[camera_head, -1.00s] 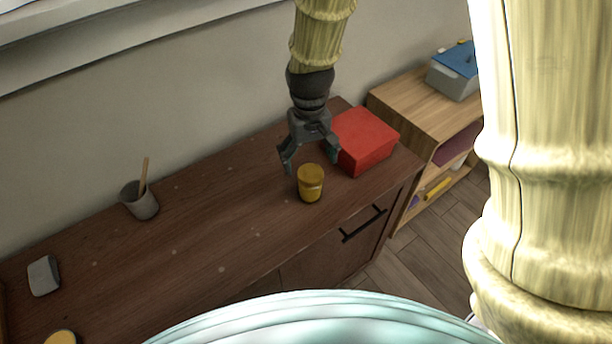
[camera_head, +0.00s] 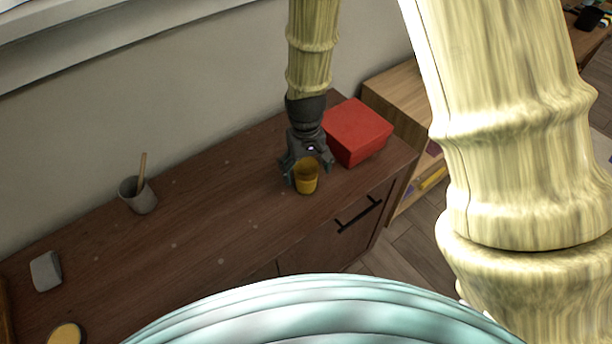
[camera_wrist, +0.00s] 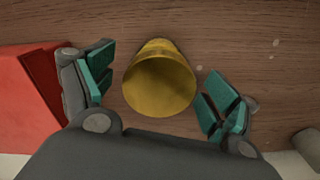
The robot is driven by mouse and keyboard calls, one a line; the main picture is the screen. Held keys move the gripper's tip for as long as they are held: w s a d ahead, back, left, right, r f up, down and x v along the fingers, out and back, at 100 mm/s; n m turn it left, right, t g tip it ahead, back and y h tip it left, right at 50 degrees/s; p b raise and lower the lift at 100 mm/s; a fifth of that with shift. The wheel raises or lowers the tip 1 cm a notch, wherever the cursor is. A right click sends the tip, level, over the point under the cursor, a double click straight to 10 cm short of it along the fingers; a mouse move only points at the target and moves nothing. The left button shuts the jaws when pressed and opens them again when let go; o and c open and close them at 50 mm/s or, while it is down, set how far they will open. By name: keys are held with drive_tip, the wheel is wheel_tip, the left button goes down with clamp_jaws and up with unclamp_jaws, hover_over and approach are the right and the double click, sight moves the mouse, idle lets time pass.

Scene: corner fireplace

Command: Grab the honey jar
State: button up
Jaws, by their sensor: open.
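The honey jar is a small yellow-amber jar (camera_head: 307,182) standing upright on the dark wooden cabinet top, near its right end. In the wrist view the jar (camera_wrist: 159,82) shows its round top from above, between my two fingers. My gripper (camera_head: 304,176) is at the jar from above and behind. In the wrist view my gripper (camera_wrist: 157,92) is open, with one green-padded finger on each side of the jar. Gaps show between the pads and the jar. In the head view the fingers partly cover the jar's upper side.
A red box (camera_head: 358,131) stands close to the right of my gripper; it also shows at the left of the wrist view (camera_wrist: 25,95). A grey cup (camera_head: 138,196) with a stick and a grey block (camera_head: 45,271) stand further left. The cabinet top (camera_head: 215,215) between is clear.

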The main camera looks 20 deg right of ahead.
drive_tip(key=shift+f, duration=1.3)
drive_tip(key=c, duration=1.4)
drive_tip(key=shift+r, duration=0.2)
